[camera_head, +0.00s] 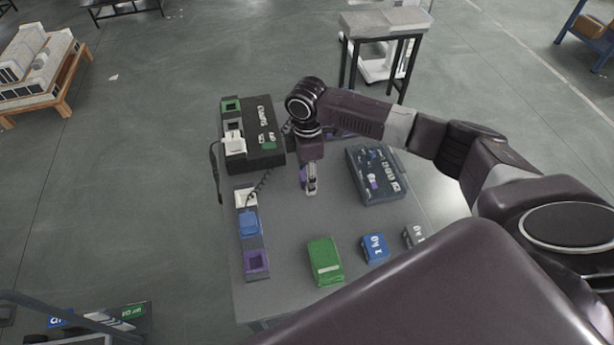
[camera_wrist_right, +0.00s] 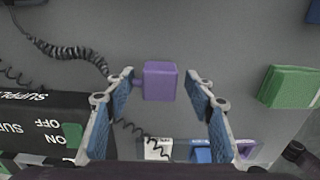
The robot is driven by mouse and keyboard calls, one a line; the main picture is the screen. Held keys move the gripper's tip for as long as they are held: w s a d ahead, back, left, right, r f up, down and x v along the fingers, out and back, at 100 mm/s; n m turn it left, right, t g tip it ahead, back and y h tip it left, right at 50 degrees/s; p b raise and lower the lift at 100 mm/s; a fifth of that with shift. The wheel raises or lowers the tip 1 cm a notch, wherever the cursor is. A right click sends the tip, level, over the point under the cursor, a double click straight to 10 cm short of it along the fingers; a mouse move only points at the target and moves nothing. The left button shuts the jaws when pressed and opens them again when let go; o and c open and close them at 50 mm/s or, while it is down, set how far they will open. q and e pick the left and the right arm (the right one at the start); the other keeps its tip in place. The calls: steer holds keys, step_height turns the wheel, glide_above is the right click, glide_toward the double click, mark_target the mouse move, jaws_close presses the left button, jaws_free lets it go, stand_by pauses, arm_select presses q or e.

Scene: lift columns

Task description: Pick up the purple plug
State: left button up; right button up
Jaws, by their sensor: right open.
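The purple plug (camera_wrist_right: 160,81) is a small purple block on the grey table top in the right wrist view. It appears between the fingertips of my right gripper (camera_head: 311,190). The gripper is open and points down, with a blue-padded finger on either side of the plug in the picture. I cannot tell how much height separates the fingertips from the plug. In the head view the plug is mostly hidden by the gripper, with only a bit of purple beside the fingers. My left gripper is not in view.
A strip with white, blue and purple sockets (camera_head: 258,276) lies left. A black supply box (camera_head: 263,138) with a coiled cable stands behind it. A dark box (camera_head: 377,196) is right. Green (camera_head: 325,262) and blue (camera_head: 374,249) blocks lie in front.

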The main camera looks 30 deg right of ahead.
steer(key=shift+f, duration=0.95)
steer(key=shift+c, duration=0.3)
steer(key=c, duration=1.1)
steer(key=shift+r, duration=0.1)
steer(key=shift+c, duration=0.2)
steer(key=shift+r, duration=0.1)
step_height(320, 180, up, 20)
steer(key=b, duration=0.2)
steer(key=shift+b, duration=0.3)
